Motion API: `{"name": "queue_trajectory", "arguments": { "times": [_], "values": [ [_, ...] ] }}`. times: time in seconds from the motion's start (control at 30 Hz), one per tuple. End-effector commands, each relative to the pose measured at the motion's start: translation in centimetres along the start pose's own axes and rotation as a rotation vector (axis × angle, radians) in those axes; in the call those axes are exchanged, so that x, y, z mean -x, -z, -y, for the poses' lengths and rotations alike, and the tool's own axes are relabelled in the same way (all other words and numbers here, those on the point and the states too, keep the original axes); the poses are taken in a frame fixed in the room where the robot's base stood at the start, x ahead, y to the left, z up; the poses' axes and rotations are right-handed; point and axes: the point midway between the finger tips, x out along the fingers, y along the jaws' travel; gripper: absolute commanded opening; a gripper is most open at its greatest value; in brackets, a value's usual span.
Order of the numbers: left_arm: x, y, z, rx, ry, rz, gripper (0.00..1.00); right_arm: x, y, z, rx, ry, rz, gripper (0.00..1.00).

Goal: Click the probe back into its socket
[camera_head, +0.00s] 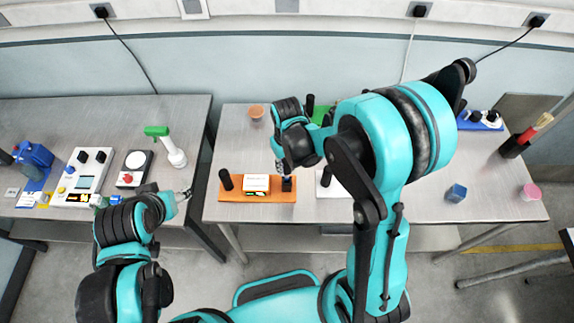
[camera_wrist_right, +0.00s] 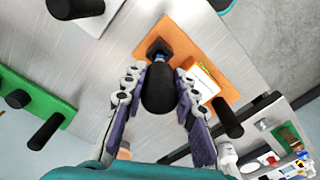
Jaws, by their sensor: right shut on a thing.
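The probe (camera_wrist_right: 158,92) has a rounded black handle and a small blue part at its far end. My right gripper (camera_wrist_right: 160,70) is shut on it in the right wrist view. The probe's far end is at the black socket (camera_wrist_right: 158,48) on the orange board (camera_wrist_right: 205,42); I cannot tell how far in it sits. In the head view the orange board (camera_head: 235,194) carries a white display box (camera_head: 256,183), a black post (camera_head: 226,180) and the socket (camera_head: 287,184), with my right gripper (camera_head: 281,166) just above. My left gripper (camera_head: 187,192) is away at the left table's edge, its jaws too small to judge.
A green board (camera_wrist_right: 42,108) with black posts and a white board (camera_head: 335,188) lie near the orange one. A blue cup (camera_head: 456,193) and a pink cup (camera_head: 530,192) stand at right. The left table holds a white meter (camera_head: 84,178) and a green-headed tool (camera_head: 157,131).

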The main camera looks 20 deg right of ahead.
Motion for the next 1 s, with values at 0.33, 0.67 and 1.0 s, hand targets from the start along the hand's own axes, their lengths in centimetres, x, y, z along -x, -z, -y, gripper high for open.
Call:
{"name": "queue_trajectory", "arguments": {
  "times": [0.33, 0.67, 1.0],
  "values": [
    [-0.14, -0.1, 0.0, 0.0, 0.0, 0.0, 0.55, -0.13, 0.0, 0.0, 0.0, 0.0, 0.0, 0.0],
    [-0.56, -0.4, 0.0, 0.0, 0.0, 0.0, 0.55, -0.43, -0.02, -0.01, 0.0, 0.0, 0.0, 0.0],
    [-0.52, -0.37, 0.0, 0.0, 0.0, 0.0, 0.55, -0.39, -0.02, -0.01, 0.0, 0.0, 0.0, 0.0]
  ]
}}
